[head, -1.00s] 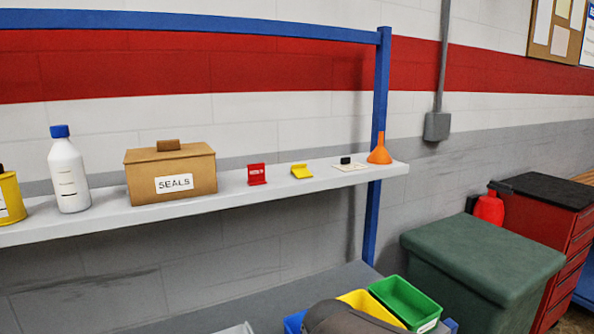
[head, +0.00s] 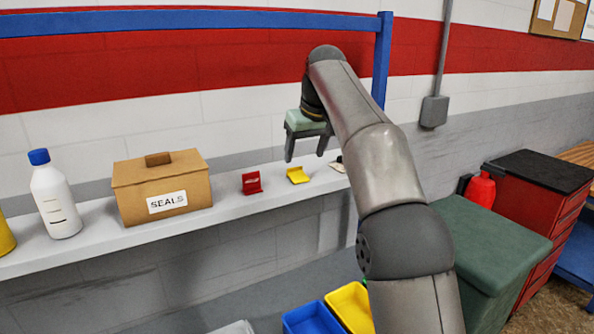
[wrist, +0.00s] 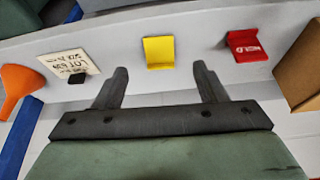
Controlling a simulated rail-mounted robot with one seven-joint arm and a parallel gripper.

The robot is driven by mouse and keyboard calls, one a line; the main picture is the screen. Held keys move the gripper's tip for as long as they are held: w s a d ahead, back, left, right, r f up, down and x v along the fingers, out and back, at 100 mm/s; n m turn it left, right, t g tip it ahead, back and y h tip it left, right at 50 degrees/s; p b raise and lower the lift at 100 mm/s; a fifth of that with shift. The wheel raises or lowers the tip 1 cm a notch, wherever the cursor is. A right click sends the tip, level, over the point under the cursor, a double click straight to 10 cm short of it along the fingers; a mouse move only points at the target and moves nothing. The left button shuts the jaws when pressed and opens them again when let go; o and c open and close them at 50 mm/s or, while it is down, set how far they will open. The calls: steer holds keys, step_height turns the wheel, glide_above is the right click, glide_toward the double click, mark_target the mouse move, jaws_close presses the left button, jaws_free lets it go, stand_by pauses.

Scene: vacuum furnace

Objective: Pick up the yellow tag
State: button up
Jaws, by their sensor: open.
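The yellow tag (head: 298,175) is a small bent piece on the pale shelf, to the right of a red tag. My gripper (head: 306,157) is open and empty, above the shelf near the yellow tag. In the wrist view the yellow tag (wrist: 159,52) lies beyond the fingertips and roughly centred between the two fingers of my gripper (wrist: 159,72). No contact with the tag shows.
The red tag (head: 251,183) and the SEALS box (head: 162,188) stand left of the yellow tag. In the wrist view, a lettered card (wrist: 69,62) with a black piece and an orange funnel (wrist: 17,85) are on the other side. A blue post (head: 381,60) rises behind my arm.

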mark_target(300, 177)
steer(key=x, duration=0.7)
steer(key=shift+d, duration=0.1)
steer(key=shift+r, duration=0.1)
steer(key=c, duration=1)
